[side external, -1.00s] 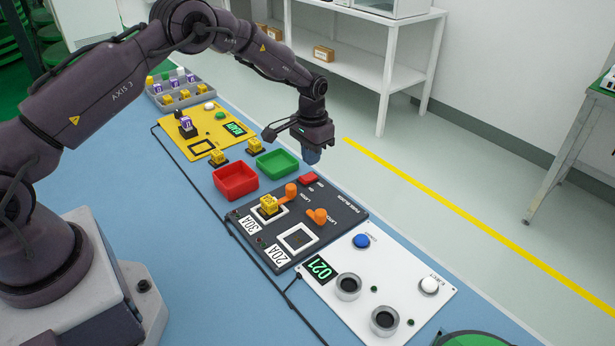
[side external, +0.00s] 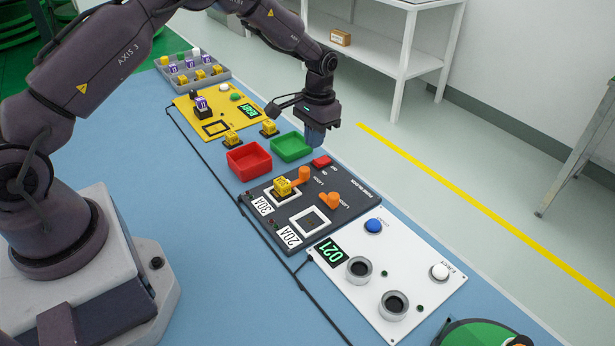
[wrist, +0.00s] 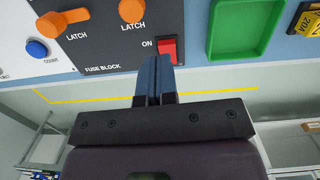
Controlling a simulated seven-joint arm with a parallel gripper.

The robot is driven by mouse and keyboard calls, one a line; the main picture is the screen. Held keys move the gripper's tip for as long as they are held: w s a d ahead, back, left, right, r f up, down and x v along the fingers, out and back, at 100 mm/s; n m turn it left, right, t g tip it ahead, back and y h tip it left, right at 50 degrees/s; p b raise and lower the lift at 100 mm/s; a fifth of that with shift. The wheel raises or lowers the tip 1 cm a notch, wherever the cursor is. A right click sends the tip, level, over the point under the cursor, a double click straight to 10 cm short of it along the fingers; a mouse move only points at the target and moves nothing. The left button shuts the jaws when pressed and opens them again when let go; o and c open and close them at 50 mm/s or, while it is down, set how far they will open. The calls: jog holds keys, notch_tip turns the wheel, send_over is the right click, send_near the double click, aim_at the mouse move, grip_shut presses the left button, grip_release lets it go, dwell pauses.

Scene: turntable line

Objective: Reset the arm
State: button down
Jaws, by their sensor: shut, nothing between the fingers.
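My gripper (side external: 315,143) is shut and empty, with its blue fingers pointing down. In the wrist view its closed fingertips (wrist: 160,60) appear beside the red ON switch (wrist: 167,49) of the dark fuse block. In the side view that red switch (side external: 321,161) lies just below the fingers in the picture, and the green tray (side external: 291,147) is to their left. I cannot tell whether the fingers touch the switch. The dark fuse block (side external: 345,222) holds a yellow fuse (side external: 283,187) in its 30A socket; the 20A socket (side external: 309,221) looks empty. Two orange latches (side external: 301,175) (side external: 330,200) stand beside the sockets.
A red tray (side external: 249,160) stands left of the green one; both look empty. A white panel (side external: 400,268) with a blue button and 021 display is at front right. Beyond are a yellow panel (side external: 190,112) and a grey rack (side external: 215,88) of fuses.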

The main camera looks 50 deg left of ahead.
jog(key=s+d+r+t, duration=0.3)
jog(key=s+r, duration=1)
jog(key=s, duration=0.1)
jog(key=s+d+r+t, duration=0.3)
jog(key=s+r, duration=1.1)
jog(key=s, duration=0.1)
jog(key=shift+d+t, duration=0.3)
jog(key=shift+d, duration=0.1)
jog(key=c, duration=1.8)
grip_release()
jog(key=shift+c, duration=0.2)
